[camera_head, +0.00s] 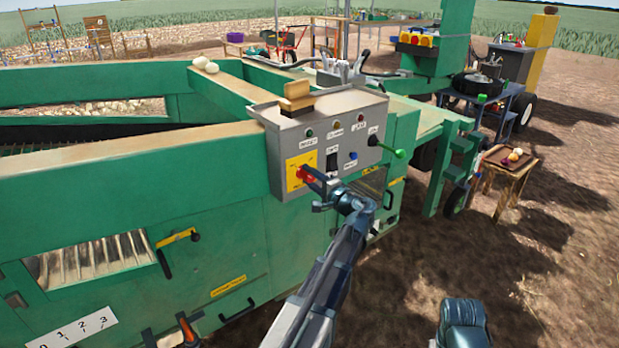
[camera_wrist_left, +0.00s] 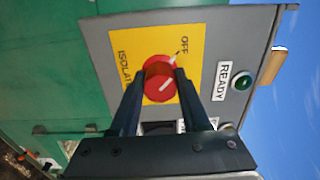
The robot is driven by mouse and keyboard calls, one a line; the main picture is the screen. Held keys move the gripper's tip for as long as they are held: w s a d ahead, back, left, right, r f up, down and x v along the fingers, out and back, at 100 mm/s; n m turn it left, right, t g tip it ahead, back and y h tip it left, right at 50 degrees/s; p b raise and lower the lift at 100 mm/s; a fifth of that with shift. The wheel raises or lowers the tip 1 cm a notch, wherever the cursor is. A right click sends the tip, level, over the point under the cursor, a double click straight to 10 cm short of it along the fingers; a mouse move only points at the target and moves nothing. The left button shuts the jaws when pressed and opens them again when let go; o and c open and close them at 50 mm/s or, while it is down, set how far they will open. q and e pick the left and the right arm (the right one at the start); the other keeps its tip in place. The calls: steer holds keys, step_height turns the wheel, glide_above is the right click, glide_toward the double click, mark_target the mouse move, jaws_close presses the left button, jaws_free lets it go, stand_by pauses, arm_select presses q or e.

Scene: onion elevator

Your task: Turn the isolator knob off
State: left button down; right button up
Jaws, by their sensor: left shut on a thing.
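The red isolator knob (camera_head: 304,174) sits on a yellow plate (camera_head: 293,181) at the lower left of the grey control box (camera_head: 335,125). My left gripper (camera_head: 313,180) reaches it from the front and is shut on it. In the left wrist view the knob (camera_wrist_left: 157,84) is between the two dark fingers (camera_wrist_left: 158,78). A white line on its face slants toward the upper right, roughly toward the mark by the printed word OFF (camera_wrist_left: 184,45). Part of the plate is hidden by the fingers. My right gripper is not in view.
Indicator lamps, a black switch (camera_head: 332,162), a blue button (camera_head: 353,156) and a green-knobbed lever (camera_head: 399,153) are on the same box. The green machine (camera_head: 130,200) fills the left.

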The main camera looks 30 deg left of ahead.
arm_select(q)
steer(key=shift+s, duration=0.1)
steer(key=shift+c, duration=1.9)
jaws_free()
steer(key=v, duration=1.3)
steer(key=shift+d, duration=0.4)
steer(key=shift+s+f, duration=0.1)
steer(key=shift+s, duration=0.05)
steer(key=s+d+g+h+p, duration=0.7)
steer(key=s+d+h+p, duration=0.8)
steer(key=s+d+p, duration=0.6)
steer(key=s+d, duration=0.1)
steer(key=d, duration=0.2)
steer(key=shift+d+n, duration=0.25)
steer(key=shift+n, duration=0.05)
